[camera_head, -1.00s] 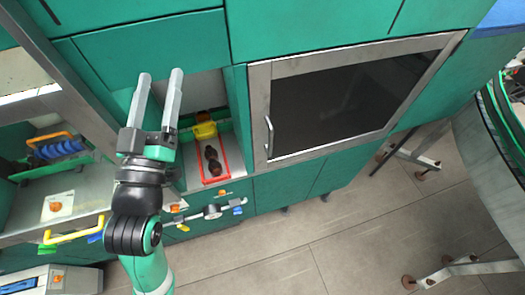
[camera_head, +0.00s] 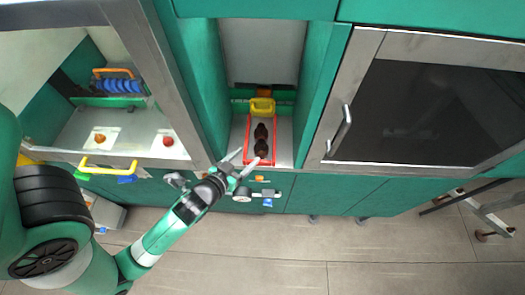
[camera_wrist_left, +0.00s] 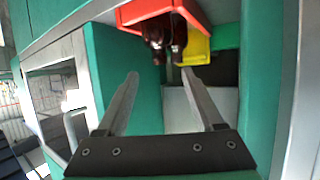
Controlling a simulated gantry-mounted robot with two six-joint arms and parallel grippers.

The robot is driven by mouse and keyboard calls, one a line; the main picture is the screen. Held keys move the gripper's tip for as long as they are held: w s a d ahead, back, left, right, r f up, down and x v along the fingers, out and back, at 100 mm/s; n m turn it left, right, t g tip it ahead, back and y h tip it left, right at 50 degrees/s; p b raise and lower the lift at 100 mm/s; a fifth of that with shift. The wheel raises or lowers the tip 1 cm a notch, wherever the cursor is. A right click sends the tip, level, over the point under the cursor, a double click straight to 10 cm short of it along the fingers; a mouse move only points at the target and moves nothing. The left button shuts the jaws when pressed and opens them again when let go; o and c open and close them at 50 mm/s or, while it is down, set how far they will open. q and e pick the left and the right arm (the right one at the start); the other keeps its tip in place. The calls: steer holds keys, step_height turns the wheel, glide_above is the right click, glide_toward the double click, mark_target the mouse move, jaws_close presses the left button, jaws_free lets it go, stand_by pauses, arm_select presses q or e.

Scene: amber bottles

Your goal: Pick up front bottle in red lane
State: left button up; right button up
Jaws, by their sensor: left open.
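The red lane (camera_head: 274,128) is a red-rimmed channel in the recess between green panels. Two dark amber bottles stand in line in it: the front bottle (camera_head: 261,149) nearer the recess's front edge, the rear bottle (camera_head: 260,131) behind it. My left gripper (camera_head: 249,155) is open and empty, its fingertips at the lane's front left, close to the front bottle. In the left wrist view, the open fingers (camera_wrist_left: 160,73) point toward the red lane (camera_wrist_left: 150,12) and the dark bottles (camera_wrist_left: 165,35), which overlap there. My right gripper is not in view.
A yellow block (camera_head: 262,106) sits at the lane's back end. A green side panel (camera_head: 213,90) stands left of the recess, and a cabinet door with a metal handle (camera_head: 341,128) is on the right. A knob fixture (camera_head: 242,193) is below the front edge.

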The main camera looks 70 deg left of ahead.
mark_target(259, 146)
arm_select(q)
steer(key=x, duration=1)
steer(key=shift+w+r, duration=0.1)
steer(key=shift+w, duration=0.1)
jaws_close()
